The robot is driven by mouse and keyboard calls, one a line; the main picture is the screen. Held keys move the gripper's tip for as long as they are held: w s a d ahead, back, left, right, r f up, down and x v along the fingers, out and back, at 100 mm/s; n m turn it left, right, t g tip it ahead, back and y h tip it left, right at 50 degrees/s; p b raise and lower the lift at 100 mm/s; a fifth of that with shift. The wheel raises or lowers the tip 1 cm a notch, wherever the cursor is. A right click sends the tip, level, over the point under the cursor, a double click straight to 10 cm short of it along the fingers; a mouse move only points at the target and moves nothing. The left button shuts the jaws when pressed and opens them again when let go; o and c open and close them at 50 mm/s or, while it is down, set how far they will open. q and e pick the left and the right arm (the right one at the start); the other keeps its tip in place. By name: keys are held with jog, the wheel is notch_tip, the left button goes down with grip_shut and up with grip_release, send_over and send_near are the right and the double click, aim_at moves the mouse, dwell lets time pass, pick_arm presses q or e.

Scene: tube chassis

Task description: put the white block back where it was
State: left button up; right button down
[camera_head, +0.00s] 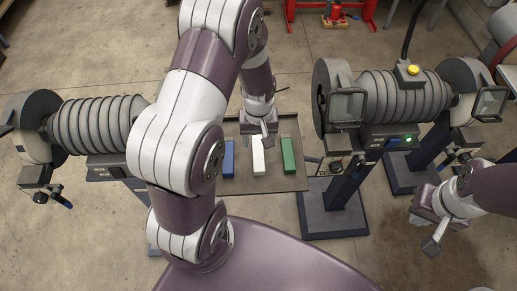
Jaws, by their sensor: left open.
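The white block (258,158) lies on a brown table (300,130), between a blue block (228,157) and a green block (288,156). The three stand apart in a row. My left gripper (265,130) is open, just above the far end of the white block, and hides part of that end. I cannot tell whether its fingers touch the block. My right gripper (433,241) is at the lower right, far from the blocks, with nothing visible in it. Its jaw opening is not clear.
Ribbed grey machines stand on either side of the table, one at the left (100,125) and one at the right (395,98) with a green light and a yellow knob. A red stand (335,12) is at the back. Bare concrete floor lies behind the table.

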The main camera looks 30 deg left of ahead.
pick_arm(q)
jog(key=s+d+r+m, duration=0.2)
jog(key=s+r+m, duration=0.1)
jog(key=s+r, duration=0.1)
jog(key=s+d+r+m+t, duration=0.1)
jog(key=s+d+r+m, duration=0.1)
jog(key=r, duration=0.5)
jog(key=shift+s+d+r+m, duration=0.3)
jog(key=shift+s+m, duration=0.5)
jog(key=shift+s, duration=0.1)
jog(key=shift+s, duration=0.1)
dwell(0.7)
